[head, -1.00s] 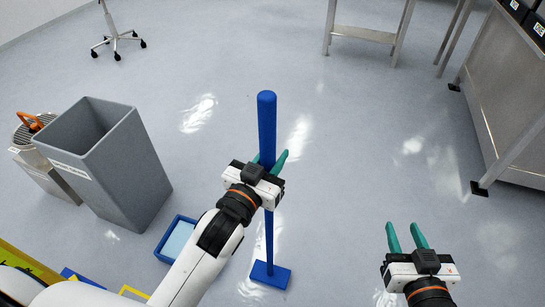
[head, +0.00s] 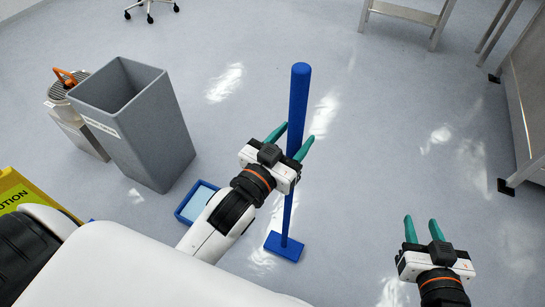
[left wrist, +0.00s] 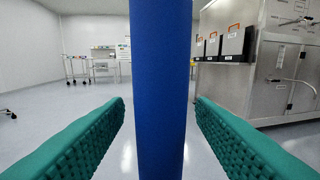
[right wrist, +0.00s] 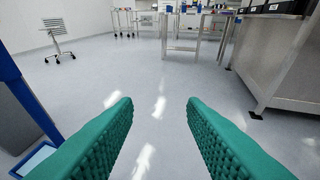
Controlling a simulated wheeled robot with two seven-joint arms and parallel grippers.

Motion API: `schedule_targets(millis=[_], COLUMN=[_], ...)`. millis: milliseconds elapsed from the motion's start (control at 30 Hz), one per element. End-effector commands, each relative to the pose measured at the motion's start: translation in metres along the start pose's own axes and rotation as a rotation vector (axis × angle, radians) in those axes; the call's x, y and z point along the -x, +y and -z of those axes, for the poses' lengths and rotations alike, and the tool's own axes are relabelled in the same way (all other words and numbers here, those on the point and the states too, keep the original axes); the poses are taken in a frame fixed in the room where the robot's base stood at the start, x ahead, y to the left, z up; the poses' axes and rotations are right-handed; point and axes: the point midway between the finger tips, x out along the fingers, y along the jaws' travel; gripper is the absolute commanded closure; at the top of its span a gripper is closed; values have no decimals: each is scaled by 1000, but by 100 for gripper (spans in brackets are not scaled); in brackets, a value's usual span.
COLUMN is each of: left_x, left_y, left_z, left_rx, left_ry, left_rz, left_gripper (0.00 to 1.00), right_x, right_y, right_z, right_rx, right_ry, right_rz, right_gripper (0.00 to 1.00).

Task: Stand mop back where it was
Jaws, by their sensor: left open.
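The blue mop (head: 299,95) stands upright, its flat blue head (head: 284,247) on the floor. My left gripper (head: 290,140) is open with its green fingers on either side of the handle. In the left wrist view, the handle (left wrist: 160,90) is between the fingers with a gap on both sides. My right gripper (head: 421,222) is open and empty, apart from the mop, over bare floor. A blue tray (head: 180,213) with a light blue inside is on the floor left of the mop head, partly hidden by my left arm.
A tall grey bin (head: 150,125) stands left of the mop, beside a metal container with an orange handle (head: 65,78). A yellow caution sign (head: 18,190) is at the left edge. Metal tables stand at the back and right. Floor right of the mop is clear.

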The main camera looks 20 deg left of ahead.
Motion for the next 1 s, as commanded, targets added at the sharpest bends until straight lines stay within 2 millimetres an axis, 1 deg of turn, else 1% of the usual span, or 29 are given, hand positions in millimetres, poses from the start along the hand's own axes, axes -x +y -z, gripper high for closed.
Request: schedule_targets(millis=[33, 200, 333, 500, 633, 700, 767, 867, 900, 1000], left_x=[11, 45, 66, 83, 89, 87, 83, 77, 75, 75], left_y=[0, 0, 0, 0, 1, 5, 10, 17, 18, 18], left_z=[0, 1, 0, 1, 1, 7, 19, 43, 53, 71], left_rx=[1, 0, 0, 1, 0, -3, -4, -7, -8, -13], left_ry=[5, 5, 5, 3, 7, 43, 106, 251, 307, 423], left_rz=[0, -1, -1, -1, -3, -16, -31, -41, -37, -16], left_gripper=[50, 50, 50, 50, 50, 50, 50, 50, 50, 50], right_x=[1, 4, 6, 7, 8, 8, 8, 8, 8, 8], right_y=[-1, -2, -3, -4, -4, -4, -4, -4, -4, -4], right_z=[2, 14, 19, 24, 26, 26, 26, 27, 27, 27], right_rx=[0, 0, 0, 0, 0, 0, 0, 0, 0, 0], right_ry=[23, 90, 122, 151, 162, 164, 165, 165, 166, 166], right_rz=[2, 6, 8, 10, 11, 11, 11, 11, 11, 11], right_gripper=[62, 62, 62, 62, 62, 62, 62, 62, 62, 62])
